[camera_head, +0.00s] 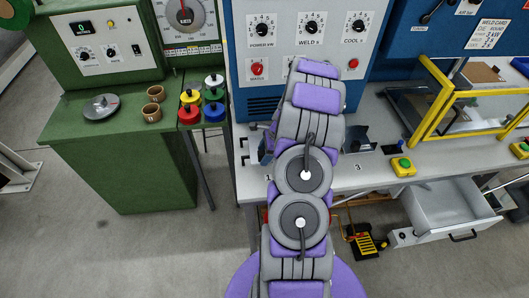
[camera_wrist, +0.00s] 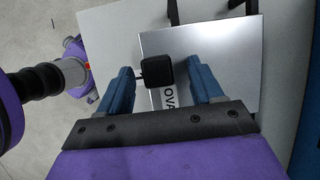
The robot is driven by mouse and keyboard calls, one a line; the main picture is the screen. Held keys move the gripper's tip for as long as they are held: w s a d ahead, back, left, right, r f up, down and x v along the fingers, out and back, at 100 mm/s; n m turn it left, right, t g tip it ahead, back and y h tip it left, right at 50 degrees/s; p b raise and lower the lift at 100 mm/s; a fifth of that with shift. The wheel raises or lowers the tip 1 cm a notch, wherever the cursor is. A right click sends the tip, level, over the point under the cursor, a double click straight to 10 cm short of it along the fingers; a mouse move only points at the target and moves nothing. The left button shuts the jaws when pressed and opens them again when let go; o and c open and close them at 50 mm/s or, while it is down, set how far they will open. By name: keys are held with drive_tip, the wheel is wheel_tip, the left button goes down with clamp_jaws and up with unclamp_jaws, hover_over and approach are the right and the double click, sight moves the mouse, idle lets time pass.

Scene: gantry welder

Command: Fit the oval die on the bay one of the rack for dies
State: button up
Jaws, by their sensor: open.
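My gripper (camera_wrist: 162,82) has two blue fingers set wide apart in the wrist view. A black block (camera_wrist: 158,70) lies between them, with a gap at the right finger and a short pale pin on its left. A white label reading "OVA" (camera_wrist: 170,98) is below the block, its end hidden by my palm. This looks like the oval die, over a shiny metal plate (camera_wrist: 215,45); whether it rests on the plate is unclear. In the head view my arm hides most of this. The bench front carries the numbers 1 (camera_head: 268,178) and 3 (camera_head: 358,168).
A dark block with a sloped face (camera_head: 357,140) stands behind number 3. A yellow-framed guard (camera_head: 440,103) and a green button box (camera_head: 403,166) are to the right. An open drawer (camera_head: 447,207) juts out below. A green bench (camera_head: 70,125) holds colored weights at left.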

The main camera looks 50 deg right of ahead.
drive_tip(key=v, duration=1.7)
drive_tip(key=shift+p, duration=0.3)
drive_tip(key=shift+d+r, duration=0.1)
drive_tip(key=s+a+r+n+g+b, duration=0.1)
drive_tip(key=a+r+n+g+b, duration=0.15)
drive_tip(key=a+n, duration=0.75)
drive_tip(key=a+r+n+g+b, duration=0.1)
drive_tip(key=a+r+n+b, duration=0.15)
drive_tip(key=a, duration=1.45)
drive_tip(key=s+a+f+n+h+b, duration=0.1)
drive_tip(key=s+a+n+b, duration=0.1)
drive_tip(key=s+a+n, duration=0.4)
drive_tip(key=s+a+f+n+g+h+b, duration=0.1)
drive_tip(key=s+a+n+h+b, duration=0.1)
drive_tip(key=s+a+n, duration=0.5)
drive_tip(key=s+b, duration=0.1)
drive_tip(key=s, duration=0.5)
drive_tip(key=shift+s+f, duration=0.4)
drive_tip(key=shift+g, duration=0.25)
drive_tip(key=shift+c, duration=0.3)
